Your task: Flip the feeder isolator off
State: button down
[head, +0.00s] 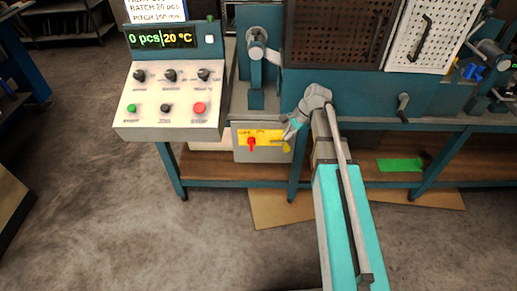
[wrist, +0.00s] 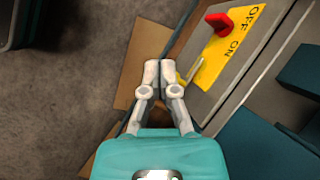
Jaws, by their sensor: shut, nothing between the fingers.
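The feeder isolator is a grey box (head: 242,156) under the bench, with a yellow ON/OFF label (head: 268,135) and a red handle (head: 252,144). In the head view the handle points roughly up and down. The wrist view shows the red handle (wrist: 217,20) at the upper right, beside the yellow label (wrist: 225,48). My gripper (head: 288,138) is in front of the box's right side, right of the handle. Its fingers (wrist: 158,67) are together and empty, apart from the handle. A brass-coloured bent piece (wrist: 190,72) is close to the right of the fingertips.
A control panel (head: 170,98) with knobs and buttons stands above left of the isolator. A teal bench leg (head: 295,180) is near my arm. The wooden lower shelf (head: 225,183) runs below.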

aim_at(251, 144)
jog(key=shift+w+d+f+m+t+y+b, duration=0.15)
jog(key=shift+w+f+m+y+b, duration=0.45)
jog(key=shift+w+f+m+b, duration=0.9)
jog(key=shift+w+d+f+m+t+y+b, duration=0.1)
jog(key=shift+w+d+f+m+y+b, duration=0.15)
jog(key=shift+w+f+m+y+b, duration=1.15)
jog(key=shift+w+d+f+m+t+h+b, duration=0.15)
jog(key=shift+w+f+m+b, duration=0.8)
jog(key=shift+w+b, duration=1.25)
jog(key=shift+f, duration=0.1)
jog(key=shift+a+r+b+x, duration=0.35)
jog(key=shift+b+x, duration=0.8)
jog(key=shift+x, duration=0.95)
jog(key=shift+a+r+b+x, duration=0.35)
jog(key=shift+b+x, duration=0.8)
jog(key=shift+x, duration=0.95)
jog(key=shift+a+r+b+x, duration=0.3)
jog(key=shift+b+x, duration=0.85)
jog(key=shift+x, duration=1)
jog(key=shift+w+a+r+h+p, duration=0.1)
jog(key=shift+a+r+h+p, duration=0.1)
jog(key=shift+h+p, duration=0.6)
jog(key=shift+w+a+r+h+p, duration=0.1)
jog(key=shift+r+h+p, duration=0.1)
jog(key=shift+h+p, duration=0.55)
